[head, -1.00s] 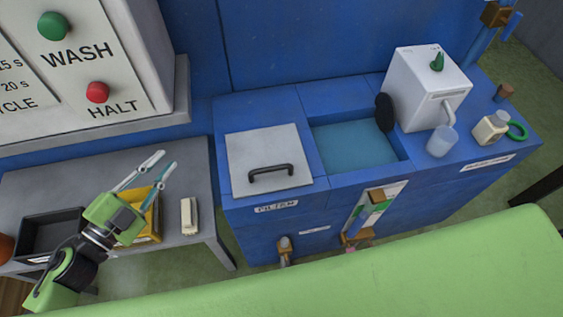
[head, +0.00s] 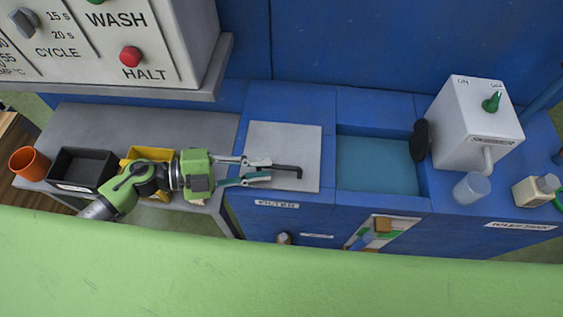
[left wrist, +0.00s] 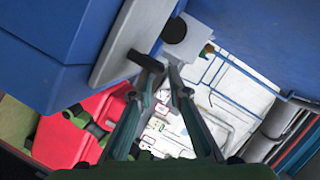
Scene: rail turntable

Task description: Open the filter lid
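The filter lid (head: 295,140) is a flat light-grey square plate, lying shut on the blue cabinet above a FILTER label (head: 276,204). Its dark bar handle (head: 290,168) is partly hidden by my left gripper (head: 267,169). The gripper's two fingers are apart, one on each side of the handle's left part in the head view. In the left wrist view the handle (left wrist: 146,62) sticks out from the lid (left wrist: 128,38) near the tips of my open fingers (left wrist: 165,72). I cannot tell whether they touch it. My right gripper is not in view.
A water basin (head: 375,165) lies right of the lid, with a dark oval thing (head: 420,139) at its edge. A white box (head: 474,125) and a clear cup (head: 471,188) stand further right. Black (head: 84,169) and yellow (head: 150,154) bins sit on the grey table.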

